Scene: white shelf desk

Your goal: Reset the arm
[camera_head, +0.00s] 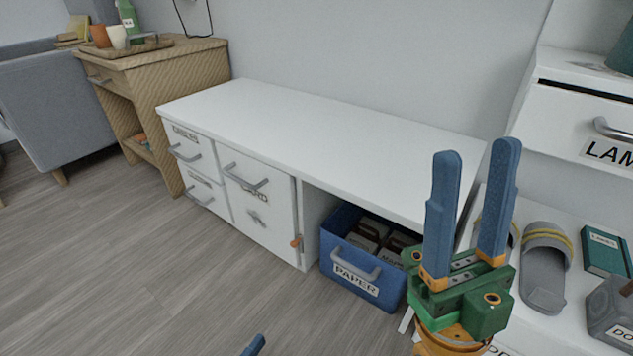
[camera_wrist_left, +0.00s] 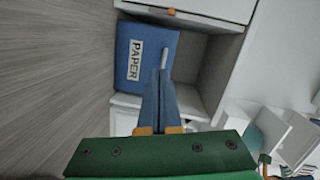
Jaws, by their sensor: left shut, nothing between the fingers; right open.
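My right gripper (camera_head: 477,152) stands upright at the right of the head view, its two blue fingers apart and nothing between them. My left gripper (camera_head: 253,345) shows only as a blue tip at the bottom edge of the head view. In the left wrist view my left gripper (camera_wrist_left: 158,75) has its blue fingers together, with nothing held. Its fingertips appear in front of the blue bin labelled PAPER (camera_wrist_left: 135,75), close to its light handle; I cannot tell the distance.
A white desk (camera_head: 300,115) has labelled drawers at left and the blue PAPER bin (camera_head: 338,270) in its open bay. A white shelf unit (camera_head: 570,110) stands at right, with grey slippers (camera_head: 545,270) and a green book (camera_head: 605,250) below. The floor (camera_head: 130,260) at left is clear.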

